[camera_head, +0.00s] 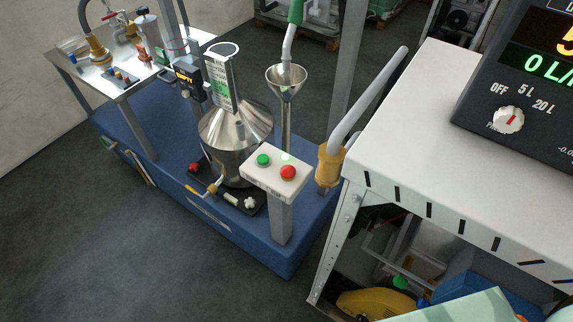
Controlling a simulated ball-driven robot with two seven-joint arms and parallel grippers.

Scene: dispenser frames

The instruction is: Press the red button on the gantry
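The red button (288,172) sits on the right part of a white control box (270,181). A green button (263,159) is on the same box, to its left. The box stands on a grey post (281,222) at the front of the blue base (255,245) of the gantry. Nothing covers the red button. Neither of my grippers shows in the head view.
A steel vessel (231,142) stands behind the box, with a funnel (286,78) above right. A white-topped bench (425,150) with a dial unit (530,90) fills the right. A steel side table (120,70) is back left. Grey floor (95,240) is clear at front left.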

